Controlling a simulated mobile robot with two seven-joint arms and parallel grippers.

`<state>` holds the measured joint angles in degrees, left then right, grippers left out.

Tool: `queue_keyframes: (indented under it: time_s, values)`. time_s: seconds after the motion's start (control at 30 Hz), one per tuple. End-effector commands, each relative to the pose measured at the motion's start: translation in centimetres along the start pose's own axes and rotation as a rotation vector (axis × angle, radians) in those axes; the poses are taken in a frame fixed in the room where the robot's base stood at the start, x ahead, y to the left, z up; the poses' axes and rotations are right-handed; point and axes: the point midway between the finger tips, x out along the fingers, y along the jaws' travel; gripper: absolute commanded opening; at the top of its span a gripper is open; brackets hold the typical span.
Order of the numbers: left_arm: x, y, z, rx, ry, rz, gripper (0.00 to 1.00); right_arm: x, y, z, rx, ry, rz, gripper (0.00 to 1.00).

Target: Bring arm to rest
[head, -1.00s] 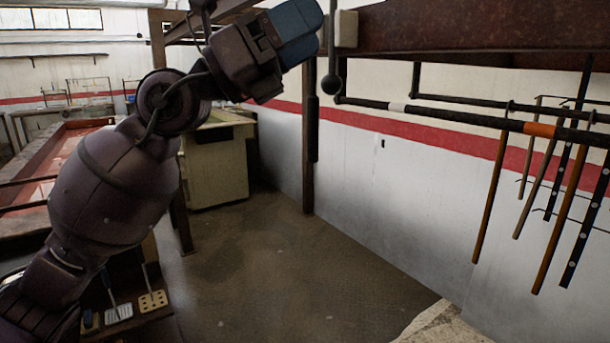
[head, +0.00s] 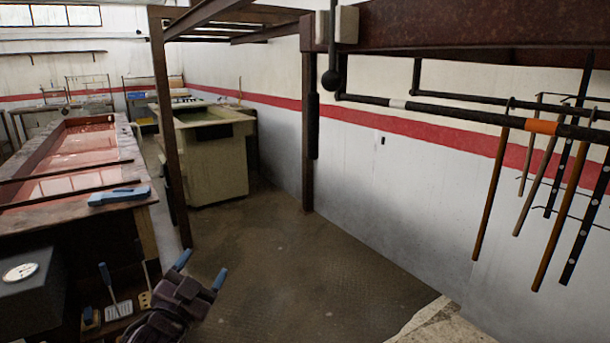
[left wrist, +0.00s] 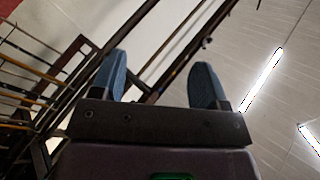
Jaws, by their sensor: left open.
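My left gripper (head: 201,270) is low in the head view, left of centre, with its two blue fingertips spread apart and nothing between them. Its dark wrist comes up from the bottom edge. In the left wrist view the two blue fingers (left wrist: 163,85) stand apart and empty, pointing toward the ceiling and overhead beams. My right gripper is in neither view.
A rail (head: 460,112) with several hanging rods (head: 490,195) runs along the right wall. The floor (head: 310,260) in the middle is clear.

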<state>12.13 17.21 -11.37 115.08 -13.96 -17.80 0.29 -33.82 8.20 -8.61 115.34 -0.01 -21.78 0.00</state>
Motion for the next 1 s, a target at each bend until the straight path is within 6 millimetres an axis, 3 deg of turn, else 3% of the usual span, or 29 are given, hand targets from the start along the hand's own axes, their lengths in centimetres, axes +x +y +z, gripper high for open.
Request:
queue_keyframes:
  time_s: [0.03, 0.2, 0.5, 0.7, 0.8, 1.0]
  values:
    - [-1.8, 0.9, 2.5, -0.051, -0.069, 0.014, 0.68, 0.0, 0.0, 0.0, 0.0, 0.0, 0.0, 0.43]
    - [-8.0, 3.9, 9.3, -0.212, -0.267, 0.049, 0.68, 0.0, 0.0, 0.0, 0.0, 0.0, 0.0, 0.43]
    - [-21.0, 8.2, 17.6, -0.396, -0.561, 0.048, 0.68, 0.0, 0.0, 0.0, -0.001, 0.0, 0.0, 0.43]
    - [-30.0, 10.3, 20.8, -0.438, -0.734, 0.032, 0.68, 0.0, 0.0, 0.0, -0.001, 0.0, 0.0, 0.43]
    - [-33.3, 11.0, 21.5, -0.451, -0.795, 0.028, 0.68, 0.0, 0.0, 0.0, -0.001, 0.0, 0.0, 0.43]
    - [-36.3, 11.6, 22.0, -0.457, -0.85, 0.029, 0.68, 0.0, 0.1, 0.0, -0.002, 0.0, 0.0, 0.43]
